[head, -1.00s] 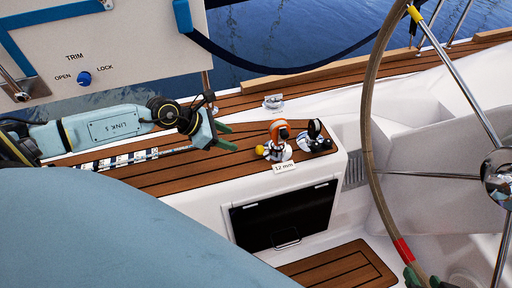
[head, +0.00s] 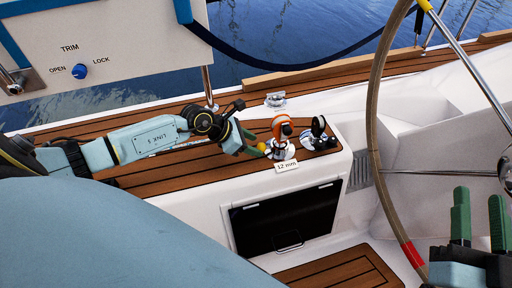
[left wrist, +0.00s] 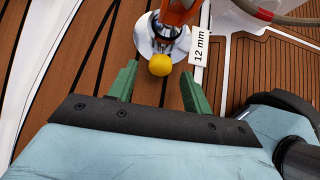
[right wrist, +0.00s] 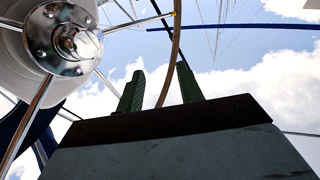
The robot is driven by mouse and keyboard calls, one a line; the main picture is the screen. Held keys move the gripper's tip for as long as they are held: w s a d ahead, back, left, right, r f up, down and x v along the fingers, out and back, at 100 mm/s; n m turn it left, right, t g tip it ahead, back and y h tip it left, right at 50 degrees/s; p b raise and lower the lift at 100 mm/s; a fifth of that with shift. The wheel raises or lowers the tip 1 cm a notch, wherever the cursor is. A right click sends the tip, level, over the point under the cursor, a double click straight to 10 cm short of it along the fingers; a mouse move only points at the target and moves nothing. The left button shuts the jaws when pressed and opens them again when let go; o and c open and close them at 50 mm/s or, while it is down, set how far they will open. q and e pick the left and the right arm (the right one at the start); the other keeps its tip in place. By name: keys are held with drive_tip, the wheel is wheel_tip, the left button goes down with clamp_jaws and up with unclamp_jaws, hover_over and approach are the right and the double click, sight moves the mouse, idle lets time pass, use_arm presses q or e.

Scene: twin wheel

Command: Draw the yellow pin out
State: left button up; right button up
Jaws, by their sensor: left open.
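The yellow pin shows as a round yellow knob (left wrist: 159,65) on the near side of an orange-topped fitting (left wrist: 176,12) with a white round base. In the head view the knob (head: 262,147) sits at the left of the orange fitting (head: 281,128). My left gripper (left wrist: 156,82) is open. In the left wrist view the knob lies just beyond and between its two green fingertips, not gripped. In the head view the left gripper (head: 255,143) is close to the knob. My right gripper (head: 480,215) is open and empty at the lower right, away from the fitting.
A "12 mm" label (head: 287,167) sits in front of the fitting. A second black-and-silver fitting (head: 318,134) stands right beside it. The steering wheel (head: 373,110) rises at the right. A metal deck fitting (head: 275,100) lies behind. Teak deck (head: 150,178) is clear to the left.

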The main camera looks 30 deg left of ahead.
use_arm(q)
drive_tip(key=shift+b+x, duration=0.3)
drive_tip(key=shift+x, duration=0.7)
use_arm(e)
drive_tip(key=shift+s+a+r+t+y, duration=0.1)
drive_tip(key=shift+s+r+t+y, duration=0.2)
drive_tip(key=shift+r+t, duration=0.4)
drive_tip(key=shift+s+r+t+y, duration=0.2)
drive_tip(key=shift+s+r+t, duration=0.25)
drive_tip(key=shift+r, duration=0.45)
drive_tip(key=shift+w, duration=0.1)
use_arm(q)
clamp_jaws()
